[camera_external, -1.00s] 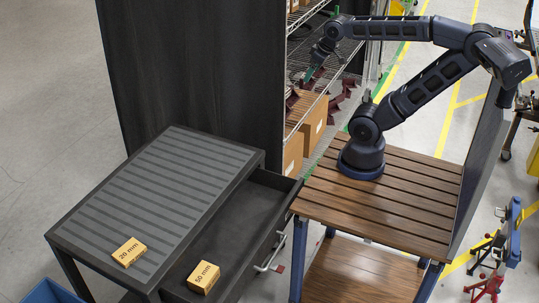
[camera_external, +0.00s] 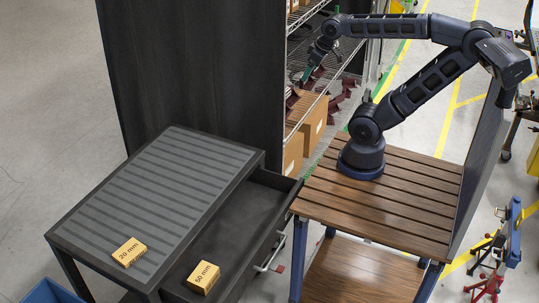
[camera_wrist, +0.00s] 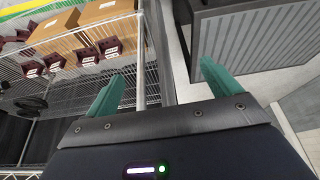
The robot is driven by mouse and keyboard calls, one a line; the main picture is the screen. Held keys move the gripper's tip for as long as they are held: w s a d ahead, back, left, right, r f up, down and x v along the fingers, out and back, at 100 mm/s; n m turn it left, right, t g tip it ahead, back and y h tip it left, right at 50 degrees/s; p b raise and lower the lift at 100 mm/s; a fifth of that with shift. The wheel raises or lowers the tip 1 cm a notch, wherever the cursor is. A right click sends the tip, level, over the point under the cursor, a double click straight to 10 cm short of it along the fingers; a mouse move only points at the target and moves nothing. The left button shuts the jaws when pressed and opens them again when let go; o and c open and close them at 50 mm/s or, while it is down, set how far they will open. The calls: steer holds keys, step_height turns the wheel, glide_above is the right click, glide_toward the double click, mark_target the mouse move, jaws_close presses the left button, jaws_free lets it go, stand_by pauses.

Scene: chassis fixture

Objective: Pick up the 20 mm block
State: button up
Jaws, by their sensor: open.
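The 20 mm block (camera_external: 129,252) is yellow-orange with dark lettering. It lies flat on the near end of the ribbed grey top of the dark cabinet (camera_external: 175,195) in the external view. My gripper (camera_external: 307,77) is far from it, up and to the right, in front of the wire shelves. In the wrist view my gripper (camera_wrist: 160,90) shows two green fingers wide apart with nothing between them. I cannot make out the block in the wrist view.
A similar 50 mm block (camera_external: 204,277) lies in the cabinet's open drawer (camera_external: 245,215). A tall dark panel (camera_external: 195,80) stands behind the cabinet. Wire shelves (camera_external: 318,85) hold cardboard boxes (camera_external: 310,122) and maroon parts. A blue bin (camera_external: 48,292) is at the lower left.

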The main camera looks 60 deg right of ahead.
steer(key=w+a+r+n+g+y, duration=0.1)
steer(key=w+a+r+n, duration=0.2)
steer(key=w+a, duration=0.5)
steer(key=w+a+r+n+y, duration=0.1)
steer(key=w+a+r+n, duration=0.15)
steer(key=w+a, duration=0.55)
steer(key=w+a+f+n, duration=0.2)
steer(key=w+a, duration=0.3)
steer(key=a, duration=0.4)
steer(key=w+a+f+n+g, duration=0.1)
steer(key=w+a+f+n, duration=0.1)
steer(key=w+a, duration=0.6)
steer(key=w+a+f+n, duration=0.1)
steer(key=w+a+f, duration=0.15)
steer(key=a, duration=0.85)
steer(key=n+g+y, duration=0.1)
steer(key=n+g, duration=0.1)
steer(key=n, duration=0.4)
glide_toward(129, 251)
steer(key=f, duration=0.2)
steer(key=shift+w+f, duration=0.25)
steer(key=shift+w, duration=0.05)
steer(key=shift+a+x, duration=0.15)
steer(key=shift+x, duration=1.35)
steer(key=shift+a+x, duration=0.1)
steer(key=shift+x, duration=1.45)
steer(key=shift+s, duration=0.15)
steer(key=c, duration=1.1)
steer(key=shift+r, duration=0.1)
